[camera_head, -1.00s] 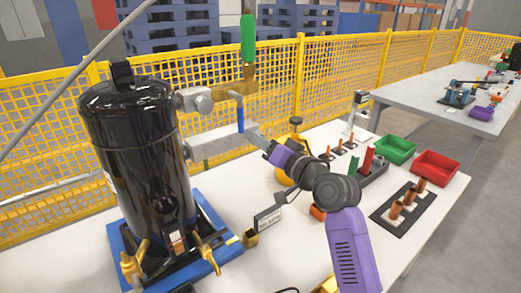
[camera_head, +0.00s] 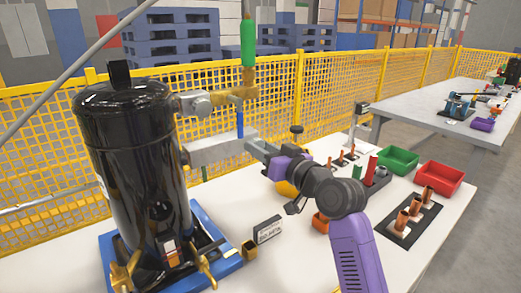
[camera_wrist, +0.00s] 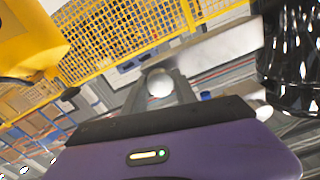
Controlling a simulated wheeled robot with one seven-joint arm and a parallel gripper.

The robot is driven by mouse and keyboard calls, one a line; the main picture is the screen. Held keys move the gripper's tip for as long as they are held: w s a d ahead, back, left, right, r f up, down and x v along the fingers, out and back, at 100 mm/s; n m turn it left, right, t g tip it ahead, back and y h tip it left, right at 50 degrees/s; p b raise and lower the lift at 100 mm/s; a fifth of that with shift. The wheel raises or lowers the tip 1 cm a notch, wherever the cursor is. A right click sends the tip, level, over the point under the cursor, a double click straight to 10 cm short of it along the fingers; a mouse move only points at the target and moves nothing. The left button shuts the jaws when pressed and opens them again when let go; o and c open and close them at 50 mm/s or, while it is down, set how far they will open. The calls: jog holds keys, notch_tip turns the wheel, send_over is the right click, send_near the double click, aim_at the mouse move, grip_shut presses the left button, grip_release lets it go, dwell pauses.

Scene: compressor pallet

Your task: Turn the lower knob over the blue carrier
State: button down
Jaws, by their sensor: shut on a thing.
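The blue carrier (camera_head: 215,225) lies on the table with the tall black compressor (camera_head: 135,150) on it. My gripper (camera_head: 253,148) is at the right end of a grey metal block (camera_head: 212,149), which sticks out from the compressor's right side above the carrier. In the wrist view my gripper's (camera_wrist: 160,90) grey fingers are closed around a pale round knob (camera_wrist: 159,83). In the head view my fingers hide this knob. The block shows behind the fingers in the wrist view (camera_wrist: 220,52).
A blue rod (camera_head: 240,120) and a green handle (camera_head: 248,42) stand just above my fingers. A yellow mesh fence (camera_head: 330,80) runs behind. Red (camera_head: 440,178) and green (camera_head: 398,159) bins and copper fittings stand to the right. A small sign (camera_head: 267,229) stands in front.

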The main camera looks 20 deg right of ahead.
jog(key=shift+f, duration=0.1)
jog(key=c, duration=1)
grip_release()
jog(key=v, duration=0.8)
jog(key=shift+w, duration=0.1)
